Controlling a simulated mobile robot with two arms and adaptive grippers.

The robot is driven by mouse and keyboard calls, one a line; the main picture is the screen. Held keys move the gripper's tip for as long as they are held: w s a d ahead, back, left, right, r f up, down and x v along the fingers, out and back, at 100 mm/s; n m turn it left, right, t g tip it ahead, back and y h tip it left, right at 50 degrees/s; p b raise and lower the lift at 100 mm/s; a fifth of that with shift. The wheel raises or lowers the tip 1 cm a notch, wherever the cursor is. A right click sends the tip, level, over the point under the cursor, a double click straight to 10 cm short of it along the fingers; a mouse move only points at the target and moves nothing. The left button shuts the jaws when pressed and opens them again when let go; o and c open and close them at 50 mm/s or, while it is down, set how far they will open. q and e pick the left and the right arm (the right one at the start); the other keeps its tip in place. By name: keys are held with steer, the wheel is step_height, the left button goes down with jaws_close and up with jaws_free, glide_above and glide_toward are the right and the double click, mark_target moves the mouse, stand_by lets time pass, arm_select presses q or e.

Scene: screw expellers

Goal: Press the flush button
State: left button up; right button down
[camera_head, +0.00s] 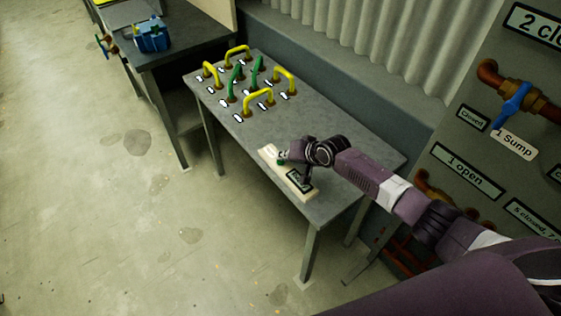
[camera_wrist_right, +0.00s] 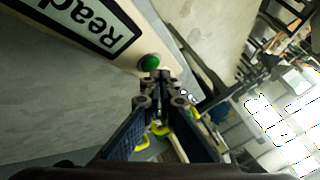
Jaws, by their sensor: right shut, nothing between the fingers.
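A cream panel (camera_head: 266,152) lies near the front edge of the grey table. It carries a green button (camera_head: 281,162) and a black-framed label (camera_head: 299,181). In the right wrist view the green button (camera_wrist_right: 151,61) is round and sits near the panel's end, beside a label (camera_wrist_right: 88,22) on which "Read" shows. No flush wording is legible. My right gripper (camera_head: 288,157) is shut and empty, close by the button. In the right wrist view its fingertips (camera_wrist_right: 160,78) lie just below the button in the picture; contact cannot be told. My left gripper is not in view.
Several yellow handles (camera_head: 258,97) and green handles (camera_head: 257,70) stand at the table's far end. A blue object (camera_head: 152,36) sits on another table behind. A pipe panel with a blue valve (camera_head: 514,103) stands at right. The floor at left is clear.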

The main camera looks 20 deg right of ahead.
mark_target(282, 162)
steer(key=shift+f+b, duration=0.4)
steer(key=shift+f, duration=0.15)
stand_by(0.4)
steer(key=shift+s, duration=0.1)
steer(key=shift+r+p, duration=0.9)
step_height(282, 162, up, 5)
steer(key=p, duration=0.5)
steer(key=shift+r, duration=0.1)
steer(key=shift+a, duration=0.1)
